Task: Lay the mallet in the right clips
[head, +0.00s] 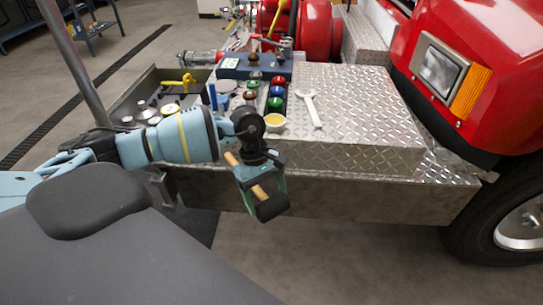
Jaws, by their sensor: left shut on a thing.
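My left gripper (263,194) hangs in front of the bumper's front edge, pointing down. It is shut on the mallet, whose pale wooden handle (232,159) sticks out up and to the left. A black block at the lower end of the gripper looks like the mallet's head, but I cannot tell it surely from the gripper's dark parts. The mallet is tilted and clear of the deck. I cannot make out the right clips; they may be hidden. My right gripper is not in view.
A dark tray (130,108) with round fittings and a yellow tool lies left. The red truck's headlight (441,68) and wheel (520,225) bound the right.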

